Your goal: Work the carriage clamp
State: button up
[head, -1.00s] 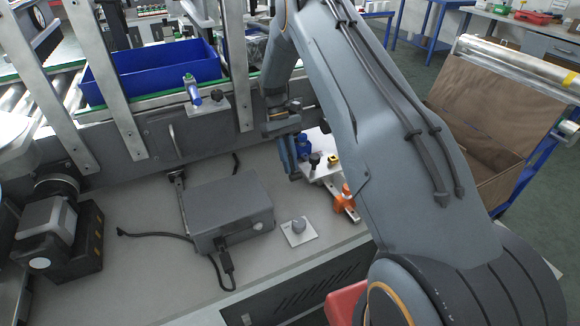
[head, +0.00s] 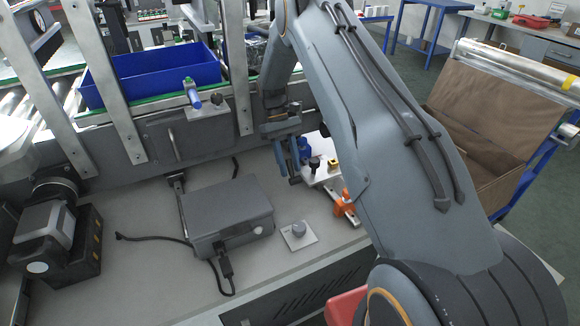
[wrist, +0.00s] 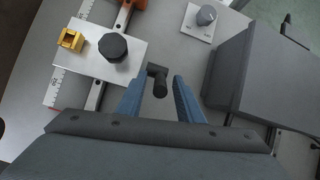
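The carriage is a pale plate (wrist: 92,55) lying across a rail with a scale, in the upper left of the wrist view. It carries a black knob (wrist: 112,47) and a yellow block (wrist: 71,40). A short black handle (wrist: 159,84) stands beside the plate's edge; its foot is partly hidden. My gripper (wrist: 160,84) is open, with one blue finger on each side of this handle and visible gaps between. In the head view my gripper (head: 289,176) is low, just left of the plate (head: 322,175) and its black knob (head: 314,163).
A grey box (head: 228,215) with cables stands left of my gripper. A dial on a small plate (head: 299,235) lies in front. An orange part (head: 345,201) sits on the rail near the table edge. A blue bin (head: 150,75) stands behind.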

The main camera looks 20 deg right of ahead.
jog(key=b+v, duration=0.1)
jog(key=v, duration=0.6)
